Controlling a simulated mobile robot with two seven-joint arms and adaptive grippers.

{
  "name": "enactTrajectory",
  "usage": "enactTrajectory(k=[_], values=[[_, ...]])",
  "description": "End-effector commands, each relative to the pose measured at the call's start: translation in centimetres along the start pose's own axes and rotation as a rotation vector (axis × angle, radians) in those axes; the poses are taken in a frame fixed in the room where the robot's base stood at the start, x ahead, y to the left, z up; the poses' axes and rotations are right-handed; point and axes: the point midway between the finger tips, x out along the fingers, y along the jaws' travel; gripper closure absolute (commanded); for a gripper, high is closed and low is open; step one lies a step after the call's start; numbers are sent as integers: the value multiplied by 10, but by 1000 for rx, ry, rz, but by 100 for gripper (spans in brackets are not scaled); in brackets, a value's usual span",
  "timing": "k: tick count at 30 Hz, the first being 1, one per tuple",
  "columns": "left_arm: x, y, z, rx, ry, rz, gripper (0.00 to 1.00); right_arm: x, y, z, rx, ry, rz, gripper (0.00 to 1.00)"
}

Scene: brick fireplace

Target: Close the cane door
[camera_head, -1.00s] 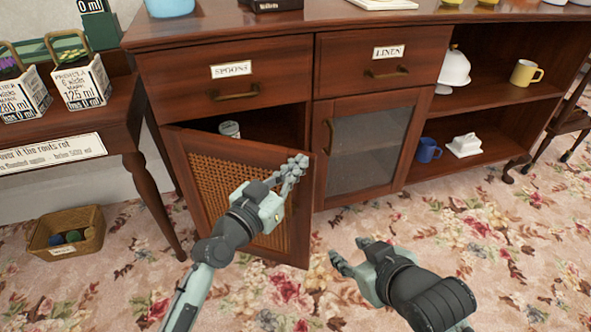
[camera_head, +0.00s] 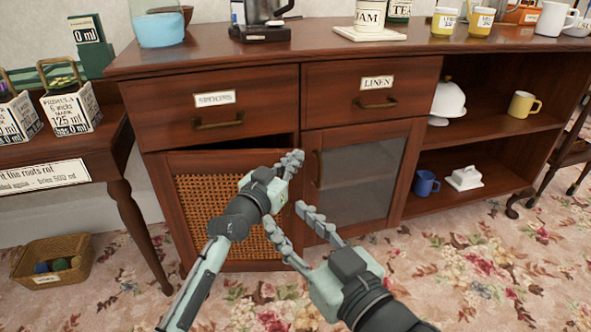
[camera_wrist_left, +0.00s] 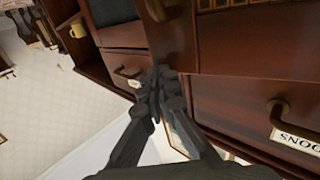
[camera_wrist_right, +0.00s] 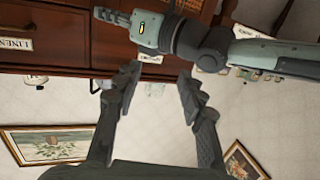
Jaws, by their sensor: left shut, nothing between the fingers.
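The cane door (camera_head: 215,200) is the left door of the wooden cabinet, under the spoons drawer. It stands slightly ajar, with a dark gap along its top. My left gripper (camera_head: 291,164) is shut and empty at the door's upper right edge. In the left wrist view its closed fingertips (camera_wrist_left: 160,78) are by the door's wooden frame (camera_wrist_left: 245,45); I cannot tell whether they touch. My right gripper (camera_head: 285,212) is open and empty, lower and in front of the door's right side. In the right wrist view its fingers (camera_wrist_right: 158,74) are spread apart. My arms hide part of the door.
The spoons drawer (camera_head: 225,112) and linen drawer (camera_head: 385,98) are shut. A shut glass door (camera_head: 360,175) is to the right. A side table (camera_head: 70,150) and basket (camera_head: 50,262) stand left.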

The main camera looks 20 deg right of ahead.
Motion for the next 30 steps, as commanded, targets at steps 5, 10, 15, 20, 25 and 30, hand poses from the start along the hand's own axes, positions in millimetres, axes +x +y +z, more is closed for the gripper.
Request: enactTrajectory(k=[5, 10, 15, 20, 25, 30], values=[[15, -10, 4, 3, 1, -7, 100, -1, -11, -34, 23, 200, -21, 60], [27, -16, 2, 3, 1, -7, 100, -10, -19, -69, 45, 382, -37, 60], [33, -19, 1, 1, 1, -7, 100, -20, -23, -91, 61, 501, -45, 60], [36, -21, 0, 2, 0, -7, 100, -25, -24, -100, 68, 555, -49, 60], [37, -21, 0, 1, 0, -7, 100, -27, -25, -103, 71, 570, -50, 60], [37, -21, 0, 1, 0, -7, 100, -27, -25, -103, 71, 569, -50, 60]])
